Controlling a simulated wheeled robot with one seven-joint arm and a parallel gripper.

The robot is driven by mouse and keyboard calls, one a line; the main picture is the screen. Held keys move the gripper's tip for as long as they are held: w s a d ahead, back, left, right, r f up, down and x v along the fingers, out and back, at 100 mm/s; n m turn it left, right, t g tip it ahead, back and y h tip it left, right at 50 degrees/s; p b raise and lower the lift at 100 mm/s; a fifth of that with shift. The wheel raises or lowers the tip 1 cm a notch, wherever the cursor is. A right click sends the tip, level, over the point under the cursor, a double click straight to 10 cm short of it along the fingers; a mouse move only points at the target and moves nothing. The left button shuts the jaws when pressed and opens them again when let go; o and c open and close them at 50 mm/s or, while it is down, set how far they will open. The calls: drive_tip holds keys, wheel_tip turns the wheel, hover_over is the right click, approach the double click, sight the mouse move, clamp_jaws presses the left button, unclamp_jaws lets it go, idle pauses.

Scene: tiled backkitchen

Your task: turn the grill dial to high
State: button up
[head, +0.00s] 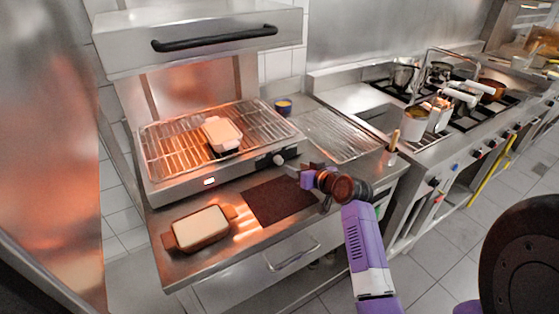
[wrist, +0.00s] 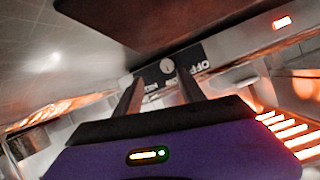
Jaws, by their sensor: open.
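The grill (head: 215,135) stands on the steel counter, with wire racks and a glowing interior. Its dial (head: 278,159) is a small pale round knob on a black panel at the right of the front face. In the wrist view the dial (wrist: 167,66) shows near the fingertips, with white lettering beside it that reads OFF; another word is partly hidden. Which mark the dial points to is too small to tell. My gripper (head: 296,170) is open, just in front of the dial. In the wrist view its two fingers (wrist: 159,76) point toward the dial, apart from each other.
A white block-like item (head: 222,134) sits on the grill rack. A brown-handled dish (head: 199,228) and a dark mat (head: 279,202) lie on the counter in front. A lit red indicator (head: 210,181) is on the grill front.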

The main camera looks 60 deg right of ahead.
sight(281, 163)
drive_tip(key=shift+w+a+r+n, duration=0.2)
drive_tip(key=shift+w+a+n, duration=0.2)
drive_tip(key=shift+n, duration=0.6)
drive_tip(key=shift+w, duration=0.1)
drive_tip(key=shift+p+x, duration=0.65)
drive_tip(key=shift+x, duration=3.15)
drive_tip(key=shift+c, duration=0.5)
clamp_jaws()
